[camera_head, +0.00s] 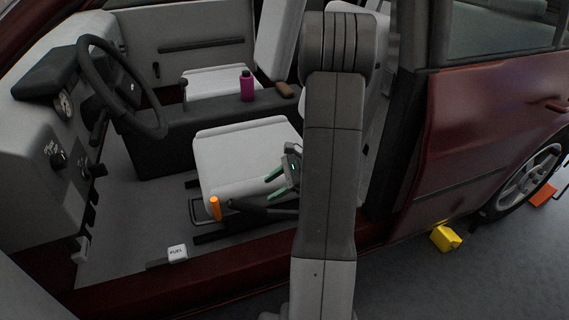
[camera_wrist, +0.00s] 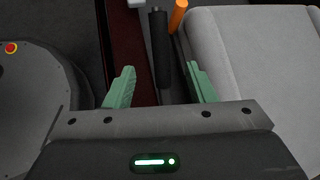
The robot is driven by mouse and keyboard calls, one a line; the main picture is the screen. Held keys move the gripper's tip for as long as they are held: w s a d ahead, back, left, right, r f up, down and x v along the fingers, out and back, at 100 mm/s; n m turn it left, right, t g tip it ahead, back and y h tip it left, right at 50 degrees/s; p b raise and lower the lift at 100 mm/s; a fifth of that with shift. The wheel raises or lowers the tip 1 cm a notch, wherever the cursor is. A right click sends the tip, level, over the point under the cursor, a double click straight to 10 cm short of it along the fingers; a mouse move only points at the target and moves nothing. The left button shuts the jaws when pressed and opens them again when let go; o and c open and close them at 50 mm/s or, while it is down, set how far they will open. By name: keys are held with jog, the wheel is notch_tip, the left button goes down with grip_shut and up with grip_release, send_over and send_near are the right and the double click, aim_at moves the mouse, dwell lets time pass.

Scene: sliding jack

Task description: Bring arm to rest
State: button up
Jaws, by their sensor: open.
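My gripper (camera_head: 277,181) reaches into the open car beside the near seat (camera_head: 240,160), and part of it is hidden behind my arm in the head view. Beyond the fingertips are a black lever grip (camera_wrist: 160,50) and an orange handle (camera_wrist: 179,16). The orange handle (camera_head: 215,208) also shows at the front of the seat in the head view.
The steering wheel (camera_head: 120,88) and dashboard are at left. A purple bottle (camera_head: 247,86) and brown item (camera_head: 284,89) rest on the console. The red door sill (camera_head: 180,292) and a FUEL lever (camera_head: 177,252) are low. A yellow block (camera_head: 445,238) lies outside on the ground.

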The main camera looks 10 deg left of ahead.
aim_at(246, 205)
jog(key=b+x, duration=0.4)
jog(key=x, duration=1)
jog(key=shift+f, duration=0.2)
jog(key=shift+s+a+f+h, duration=0.3)
jog(key=shift+f+h, duration=0.1)
jog(key=shift+f, duration=0.15)
jog(key=shift+w, duration=0.1)
jog(key=shift+w+d+r, duration=0.1)
jog(key=shift+d+r, duration=0.05)
jog(key=shift+r, duration=0.25)
jog(key=p+v, duration=0.5)
jog(key=v, duration=1)
jog(key=b+x, duration=0.6)
jog(key=x, duration=1.1)
jog(key=shift+d+f+t+h, duration=0.25)
jog(key=shift+f+t+h, duration=0.05)
jog(key=shift+f+t, duration=0.1)
jog(key=shift+s, duration=0.25)
